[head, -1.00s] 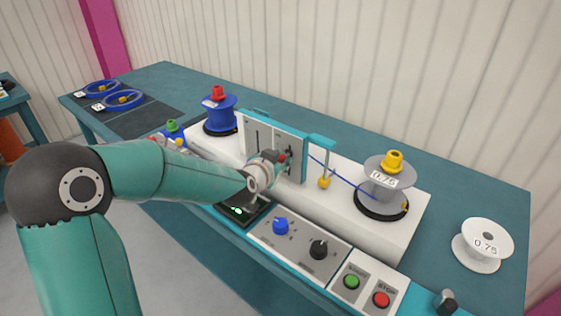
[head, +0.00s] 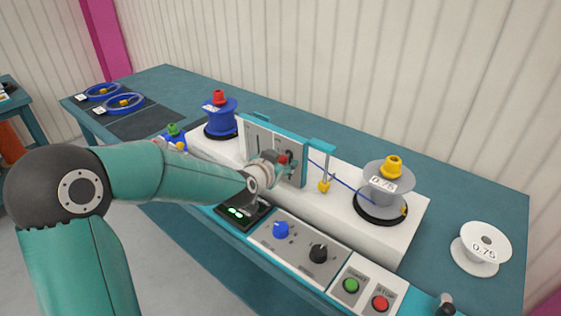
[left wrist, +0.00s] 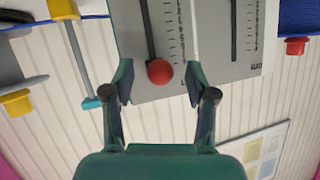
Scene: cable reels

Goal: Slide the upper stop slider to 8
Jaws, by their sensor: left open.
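The grey upright panel (head: 258,135) stands on the white machine body, with vertical slots and scales. In the left wrist view the panel (left wrist: 205,45) appears upside down, with two slots, tick marks and "cm". A red ball knob (left wrist: 160,72) sits at the end of one slot; I cannot read its scale value. My left gripper (head: 275,163) is at the panel's front. In the left wrist view its fingers (left wrist: 159,88) are open, one on each side of the red knob, with gaps visible. In the head view the hand hides part of the panel. My right gripper is not in view.
A blue reel (head: 221,118) stands behind the panel and a grey 0.75 reel (head: 386,188) to its right. A white 0.75 reel (head: 481,248) lies on the teal table. Blue cable runs beside the yellow guide (head: 324,186). Knobs and buttons (head: 351,285) line the front.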

